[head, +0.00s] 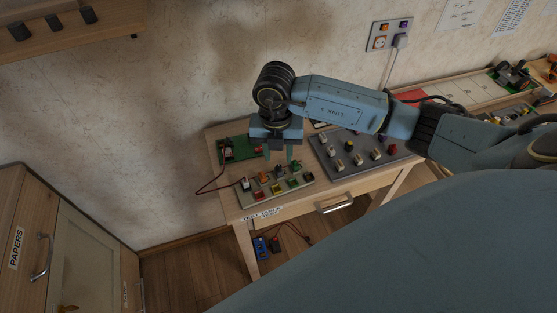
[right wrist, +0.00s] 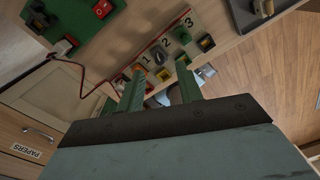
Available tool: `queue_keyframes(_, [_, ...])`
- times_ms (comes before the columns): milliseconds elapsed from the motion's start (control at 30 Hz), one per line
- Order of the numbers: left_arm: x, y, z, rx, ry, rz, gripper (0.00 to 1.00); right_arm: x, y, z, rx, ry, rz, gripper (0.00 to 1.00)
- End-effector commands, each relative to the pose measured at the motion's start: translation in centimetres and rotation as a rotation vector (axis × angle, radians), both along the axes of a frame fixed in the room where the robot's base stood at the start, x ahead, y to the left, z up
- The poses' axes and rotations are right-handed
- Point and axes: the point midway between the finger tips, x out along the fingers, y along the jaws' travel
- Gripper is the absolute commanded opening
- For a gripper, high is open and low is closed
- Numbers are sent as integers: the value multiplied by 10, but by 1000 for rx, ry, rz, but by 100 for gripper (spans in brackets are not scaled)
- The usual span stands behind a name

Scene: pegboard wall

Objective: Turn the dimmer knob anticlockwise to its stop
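My right gripper (head: 279,158) hangs fingers-down over the back of a pale control panel (head: 302,194) on a small wooden table. In the right wrist view its two green fingers (right wrist: 161,74) are open and apart, with nothing held between them. Beyond the fingertips the panel (right wrist: 172,46) carries the figures 1, 2 and 3 and several small coloured controls, including a yellow-and-black one (right wrist: 206,42). The fingers partly hide its near row. I cannot tell which control is the dimmer knob, or its angle. My left gripper is not in view.
A green board (right wrist: 83,22) with a red switch (right wrist: 102,9) lies beside the panel, with a red wire. A grey panel (head: 325,166) with several knobs stands to the right. A drawer handle (head: 334,207) is at the table's front. A cabinet (head: 85,262) stands left.

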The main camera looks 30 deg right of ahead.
Motion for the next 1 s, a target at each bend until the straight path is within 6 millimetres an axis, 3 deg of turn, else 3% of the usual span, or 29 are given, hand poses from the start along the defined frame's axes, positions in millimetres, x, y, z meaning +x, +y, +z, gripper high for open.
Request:
queue_keyframes(100, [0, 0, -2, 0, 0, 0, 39, -1, 0, -20, 0, 3, 1, 36])
queue_keyframes(233, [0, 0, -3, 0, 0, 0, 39, -1, 0, -32, 0, 1, 1, 36])
queue_keyframes(600, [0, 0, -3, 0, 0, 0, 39, -1, -1, -37, 1, -1, 2, 36])
queue_keyframes(900, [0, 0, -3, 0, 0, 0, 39, -1, -1, -37, 1, -1, 2, 0])
queue_keyframes(1000, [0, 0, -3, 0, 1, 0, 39, -1, -1, -37, 1, -1, 1, 0])
